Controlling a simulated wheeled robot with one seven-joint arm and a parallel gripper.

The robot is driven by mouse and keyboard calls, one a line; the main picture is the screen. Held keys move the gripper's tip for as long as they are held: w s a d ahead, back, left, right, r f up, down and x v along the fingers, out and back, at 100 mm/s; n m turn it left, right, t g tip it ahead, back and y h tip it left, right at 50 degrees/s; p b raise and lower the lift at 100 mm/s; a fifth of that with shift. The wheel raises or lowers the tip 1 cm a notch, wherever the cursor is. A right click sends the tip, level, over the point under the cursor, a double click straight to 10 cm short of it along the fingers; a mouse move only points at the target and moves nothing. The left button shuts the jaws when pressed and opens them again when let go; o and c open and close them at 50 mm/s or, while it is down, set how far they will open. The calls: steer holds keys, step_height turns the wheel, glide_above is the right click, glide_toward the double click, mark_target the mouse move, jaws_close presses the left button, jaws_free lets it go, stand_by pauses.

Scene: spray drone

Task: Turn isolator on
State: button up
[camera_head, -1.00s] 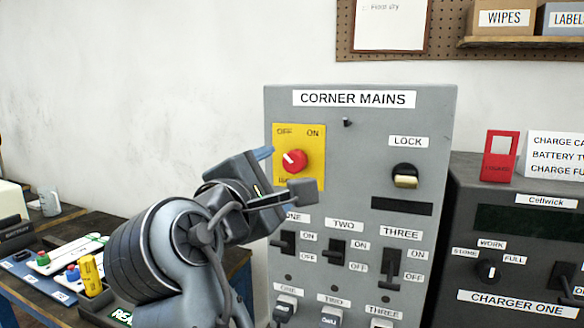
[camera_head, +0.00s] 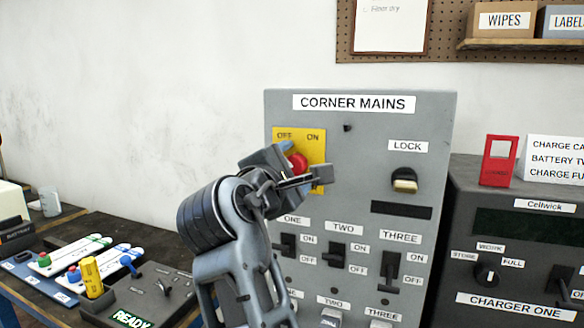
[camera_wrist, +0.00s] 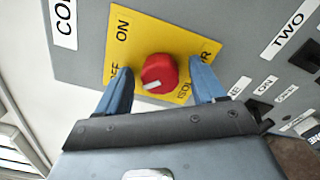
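The isolator is a red rotary knob (camera_head: 298,163) on a yellow plate (camera_head: 316,150) marked OFF and ON, at the upper left of the grey CORNER MAINS panel (camera_head: 376,150). In the wrist view the knob (camera_wrist: 159,73) has a white pointer mark on its near side, towards the OFF side rather than ON. My gripper (camera_wrist: 162,88) is open, its two blue fingers on either side of the knob with gaps left and right. In the head view my gripper (camera_head: 302,160) partly covers the knob and plate.
Below the isolator are switches ONE (camera_head: 284,245), TWO (camera_head: 337,253) and THREE (camera_head: 390,270). A lock (camera_head: 404,180) is to the right. A dark charger box (camera_head: 520,235) stands at the right. A bench (camera_head: 60,222) with controls is at the left.

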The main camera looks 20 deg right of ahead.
steer(key=c, duration=1)
steer(key=shift+c, duration=0.2)
steer(key=shift+m, duration=0.3)
steer(key=m+b, duration=0.1)
steer(key=m, duration=0.3)
steer(key=shift+f, duration=0.2)
steer(key=m+b, duration=0.2)
steer(key=m, duration=0.3)
steer(key=shift+f+b, duration=0.1)
steer(key=shift+b, duration=0.2)
steer(key=shift+m+b, duration=2.7)
steer(key=shift+m, duration=1.4)
